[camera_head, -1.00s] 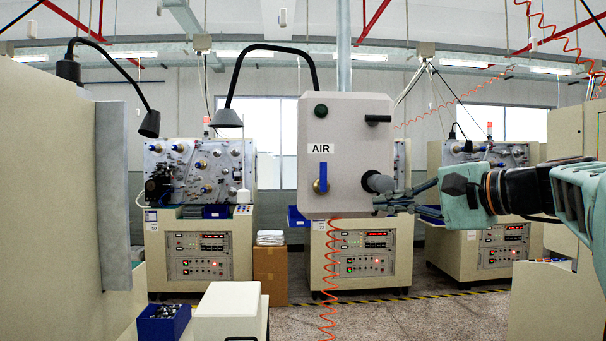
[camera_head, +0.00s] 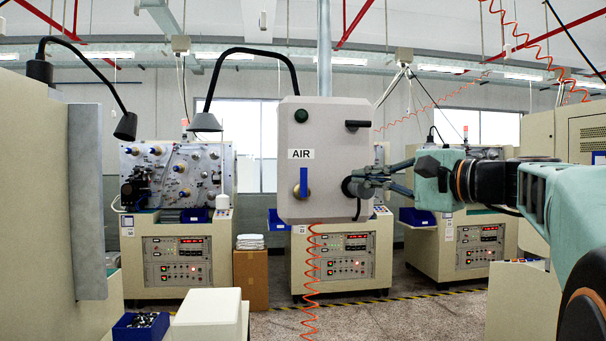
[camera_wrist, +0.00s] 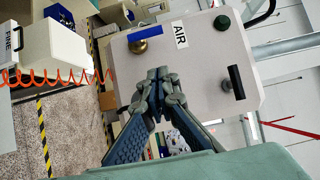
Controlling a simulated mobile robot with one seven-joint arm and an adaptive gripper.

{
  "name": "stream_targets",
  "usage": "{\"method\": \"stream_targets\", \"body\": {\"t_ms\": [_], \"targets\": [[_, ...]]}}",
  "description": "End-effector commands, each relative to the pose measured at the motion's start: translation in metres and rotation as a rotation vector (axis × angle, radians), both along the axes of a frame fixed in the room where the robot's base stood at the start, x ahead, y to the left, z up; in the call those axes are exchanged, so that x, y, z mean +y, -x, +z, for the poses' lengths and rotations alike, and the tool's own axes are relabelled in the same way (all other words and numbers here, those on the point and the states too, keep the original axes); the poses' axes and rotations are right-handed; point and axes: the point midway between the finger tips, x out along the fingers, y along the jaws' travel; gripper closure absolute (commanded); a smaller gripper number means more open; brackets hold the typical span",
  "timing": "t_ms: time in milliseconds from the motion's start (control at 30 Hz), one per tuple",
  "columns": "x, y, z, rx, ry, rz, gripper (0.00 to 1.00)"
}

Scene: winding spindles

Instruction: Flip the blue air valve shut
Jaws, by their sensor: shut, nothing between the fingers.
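The blue valve handle (camera_head: 304,182) stands upright on a brass body (camera_head: 298,191) on the front of a grey box (camera_head: 325,210), below its AIR label (camera_head: 301,154). In the wrist view the handle (camera_wrist: 146,34) shows at the top, beyond my fingertips. My gripper (camera_head: 349,187) is shut and empty. Its tips are to the right of the handle in the head view, in front of the box's right part, with a gap to the handle. Whether the tips touch the box I cannot tell.
The box has a green button (camera_head: 301,115) and a black handle (camera_head: 358,125) higher up. An orange coiled hose (camera_head: 311,270) hangs below it. A lamp arm (camera_head: 247,50) arches behind to the left. Winding machines (camera_head: 178,185) stand behind. Open floor lies below.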

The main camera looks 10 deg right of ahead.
Motion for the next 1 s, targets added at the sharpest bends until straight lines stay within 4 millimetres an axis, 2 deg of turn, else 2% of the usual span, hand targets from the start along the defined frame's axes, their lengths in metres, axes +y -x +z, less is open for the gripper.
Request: {"method": "stream_targets", "body": {"t_ms": [100, 300, 533, 1000], "targets": [[0.016, -0.022, 0.003, 0.001, 0.0, 0.003, 1.0], [0.039, -0.055, 0.003, 0.0, 0.0, 0.002, 1.0], [0.068, -0.058, 0.002, -0.001, 0.0, 0.001, 1.0], [0.074, -0.06, 0.0, -0.001, 0.002, -0.001, 1.0]]}}
